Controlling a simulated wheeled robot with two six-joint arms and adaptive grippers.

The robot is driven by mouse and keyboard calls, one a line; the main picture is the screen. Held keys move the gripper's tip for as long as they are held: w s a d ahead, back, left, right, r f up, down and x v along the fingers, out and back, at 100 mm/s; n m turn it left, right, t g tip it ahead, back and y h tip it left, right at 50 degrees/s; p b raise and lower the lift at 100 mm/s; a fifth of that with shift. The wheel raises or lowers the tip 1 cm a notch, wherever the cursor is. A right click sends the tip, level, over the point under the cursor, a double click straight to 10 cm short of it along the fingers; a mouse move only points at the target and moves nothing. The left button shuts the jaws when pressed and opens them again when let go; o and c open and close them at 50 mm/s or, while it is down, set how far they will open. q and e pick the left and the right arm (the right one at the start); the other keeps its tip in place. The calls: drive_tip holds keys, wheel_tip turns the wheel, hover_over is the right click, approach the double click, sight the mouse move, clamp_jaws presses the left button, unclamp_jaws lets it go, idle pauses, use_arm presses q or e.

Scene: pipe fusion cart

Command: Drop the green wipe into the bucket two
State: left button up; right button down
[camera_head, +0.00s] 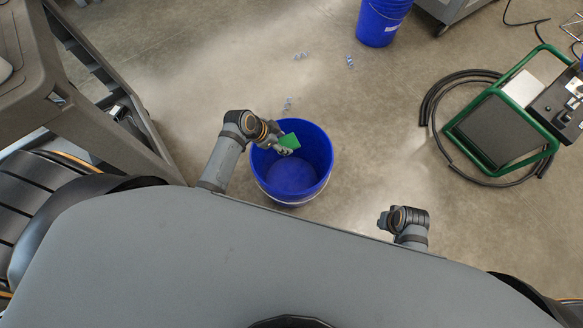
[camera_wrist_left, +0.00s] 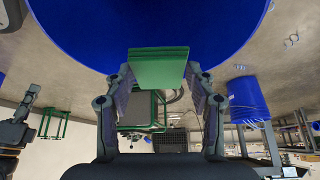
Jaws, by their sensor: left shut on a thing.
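The green wipe (camera_head: 289,141) is a flat green piece held over the near blue bucket (camera_head: 291,176), inside the outline of its rim at the upper left. My left gripper (camera_head: 284,149) is shut on the wipe. In the left wrist view the wipe (camera_wrist_left: 158,66) sits between the two fingertips, in front of the blue bucket wall (camera_wrist_left: 150,22). The bucket is upright on the floor, open at the top, and its visible bottom looks empty. No number shows on it. My right arm shows at the right, but its gripper cannot be made out.
A second blue bucket (camera_head: 380,22) with a white label stands farther back. A green-framed machine (camera_head: 510,115) with a black hose (camera_head: 430,110) is on the right. A grey cart (camera_head: 90,100) is on the left. Small clear pieces (camera_head: 288,103) lie on the otherwise open floor.

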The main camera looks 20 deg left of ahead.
use_arm(q)
drive_tip(key=o, duration=1.2)
drive_tip(key=v, duration=1.2)
drive_tip(key=shift+f, duration=0.1)
